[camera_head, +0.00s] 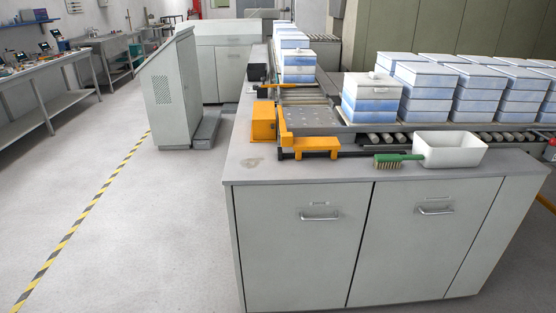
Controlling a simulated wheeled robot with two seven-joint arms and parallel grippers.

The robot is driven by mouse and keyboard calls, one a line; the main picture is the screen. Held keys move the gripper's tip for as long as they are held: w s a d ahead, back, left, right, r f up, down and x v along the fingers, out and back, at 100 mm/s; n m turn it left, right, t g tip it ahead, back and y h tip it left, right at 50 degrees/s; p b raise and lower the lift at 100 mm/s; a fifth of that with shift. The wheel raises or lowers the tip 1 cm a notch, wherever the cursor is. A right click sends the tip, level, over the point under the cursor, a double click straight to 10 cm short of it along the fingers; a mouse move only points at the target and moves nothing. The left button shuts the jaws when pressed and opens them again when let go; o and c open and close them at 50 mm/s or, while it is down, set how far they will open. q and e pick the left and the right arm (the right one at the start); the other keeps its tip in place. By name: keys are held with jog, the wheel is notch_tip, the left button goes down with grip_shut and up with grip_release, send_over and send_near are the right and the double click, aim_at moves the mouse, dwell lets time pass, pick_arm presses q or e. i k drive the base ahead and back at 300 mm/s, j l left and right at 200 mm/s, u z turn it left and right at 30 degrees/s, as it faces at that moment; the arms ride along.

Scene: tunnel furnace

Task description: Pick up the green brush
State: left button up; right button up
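The green brush (398,158) lies on the grey counter top (300,170) near its front edge. Its bristles are tan and point downward at the left end. Neither of my grippers shows in the head view.
Blue and white boxes (371,98) stand on the roller conveyor (400,137) behind the brush. A yellow bracket (317,145) stands left of it. Cabinet doors with metal handles (320,216) form the counter's front. The floor (160,230) at left is clear.

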aim_at(381, 161)
jog(key=i+j+z, duration=0.25)
jog(key=i+j, duration=0.2)
jog(key=j, duration=0.15)
jog(key=i+j+z, duration=0.25)
jog(key=i+j, duration=0.2)
jog(key=j, duration=0.2)
jog(key=i+j+z, duration=0.15)
jog(key=j, duration=0.25)
jog(key=i+j+z, duration=0.1)
jog(key=j, duration=0.25)
jog(key=i+j+z, duration=0.15)
jog(key=j, duration=0.25)
jog(key=i, duration=0.1)
